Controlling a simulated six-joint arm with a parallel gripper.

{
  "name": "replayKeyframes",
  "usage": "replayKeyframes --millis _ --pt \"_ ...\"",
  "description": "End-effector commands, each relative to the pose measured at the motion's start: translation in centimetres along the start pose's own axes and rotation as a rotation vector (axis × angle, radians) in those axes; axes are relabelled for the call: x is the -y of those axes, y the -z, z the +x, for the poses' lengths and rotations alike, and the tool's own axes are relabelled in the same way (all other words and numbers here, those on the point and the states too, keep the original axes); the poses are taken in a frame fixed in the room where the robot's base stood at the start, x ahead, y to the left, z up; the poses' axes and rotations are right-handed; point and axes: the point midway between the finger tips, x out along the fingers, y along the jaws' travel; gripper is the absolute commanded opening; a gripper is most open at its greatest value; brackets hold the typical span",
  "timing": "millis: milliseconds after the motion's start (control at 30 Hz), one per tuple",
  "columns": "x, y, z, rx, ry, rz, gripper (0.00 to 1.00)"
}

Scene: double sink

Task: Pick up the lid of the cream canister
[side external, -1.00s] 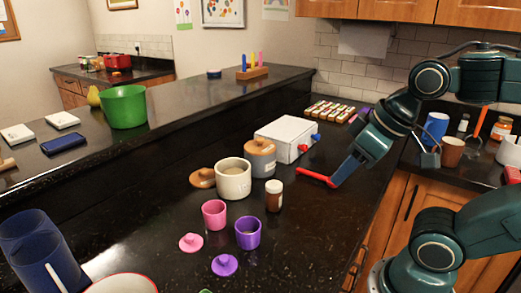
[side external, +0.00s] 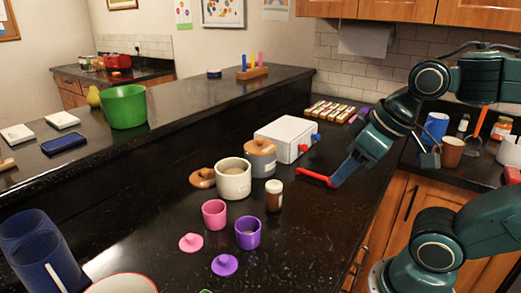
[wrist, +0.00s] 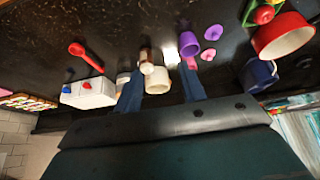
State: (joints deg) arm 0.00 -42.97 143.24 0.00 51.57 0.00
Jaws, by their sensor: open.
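The cream canister (side external: 233,183) stands upright and uncovered on the dark counter; it also shows between my fingers in the wrist view (wrist: 157,82). Its brown wooden lid (side external: 203,178) lies on the counter just left of it in the side view. I cannot make out this lid in the wrist view. A grey canister (side external: 263,164) with a wooden lid on it stands behind right of the cream one. My gripper (side external: 340,175) is open and empty, above the counter to the right of the canisters. Its fingers (wrist: 160,90) are spread apart in the wrist view.
A white box (side external: 286,139) stands behind. A red spoon (wrist: 85,57) lies near it. The right front counter is clear.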

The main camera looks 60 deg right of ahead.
Motion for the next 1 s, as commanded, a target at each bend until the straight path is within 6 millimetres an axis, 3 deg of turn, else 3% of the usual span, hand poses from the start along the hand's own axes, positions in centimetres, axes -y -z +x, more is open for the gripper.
replayKeyframes --millis 367,567,767,1000 --pt "0.0 0.1 0.0 0.0 0.0 -0.001 0.52" --pt "0.1 1.6 -0.2 0.007 0.007 -0.021 0.52" --pt "0.5 5.2 -0.2 0.023 0.027 -0.073 0.52" --pt "0.5 11.1 0.6 0.045 0.062 -0.159 0.52"
